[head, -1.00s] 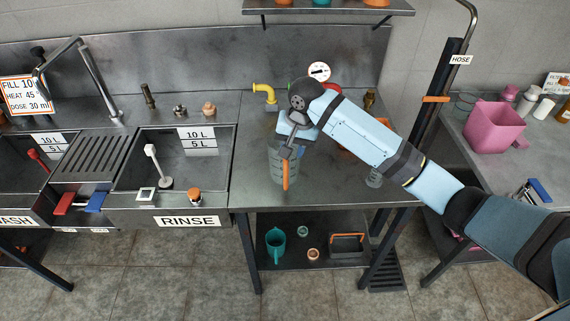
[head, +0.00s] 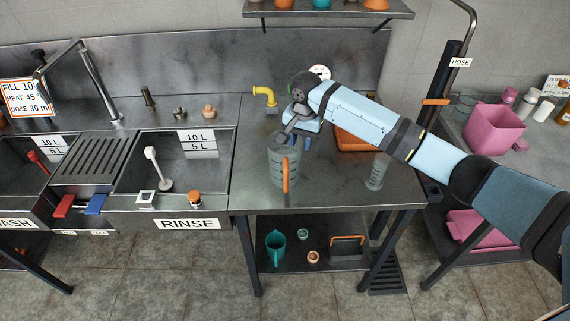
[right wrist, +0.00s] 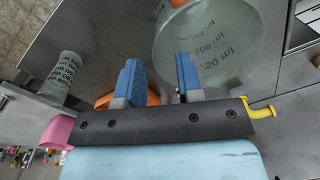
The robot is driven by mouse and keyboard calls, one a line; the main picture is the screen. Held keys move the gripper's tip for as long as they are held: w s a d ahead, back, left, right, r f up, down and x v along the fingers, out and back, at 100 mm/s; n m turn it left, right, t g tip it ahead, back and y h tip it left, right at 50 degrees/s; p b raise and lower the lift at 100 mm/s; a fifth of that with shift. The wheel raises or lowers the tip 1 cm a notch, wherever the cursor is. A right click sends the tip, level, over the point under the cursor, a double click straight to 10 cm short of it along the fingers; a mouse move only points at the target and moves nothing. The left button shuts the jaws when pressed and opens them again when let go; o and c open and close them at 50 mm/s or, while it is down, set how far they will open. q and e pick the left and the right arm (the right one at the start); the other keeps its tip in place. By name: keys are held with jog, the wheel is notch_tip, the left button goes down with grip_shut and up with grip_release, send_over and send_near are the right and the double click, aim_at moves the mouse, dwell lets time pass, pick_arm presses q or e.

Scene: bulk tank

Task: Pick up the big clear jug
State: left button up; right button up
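The big clear jug (head: 284,165), with grey volume marks and an orange handle, stands upright on the steel counter right of the rinse sink. My right gripper (head: 300,141) is at the jug's upper right, by its rim. In the right wrist view the gripper's two blue fingers (right wrist: 158,70) are apart with nothing held between them. The jug (right wrist: 210,45) is just beyond the fingertips there, partly cut off by the frame top. I cannot tell whether a finger touches it. My left gripper is not in view.
A clear measuring cylinder (head: 376,172) stands to the right, and an orange tray (head: 360,140) lies behind it, partly under my arm. A yellow tap (head: 264,94) is at the back. The rinse sink (head: 125,172) is left. The counter's front left is clear.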

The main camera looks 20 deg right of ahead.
aim_at(300, 152)
notch_tip(300, 152, down, 5)
jog(key=shift+r, duration=0.1)
grip_shut()
dwell(0.4)
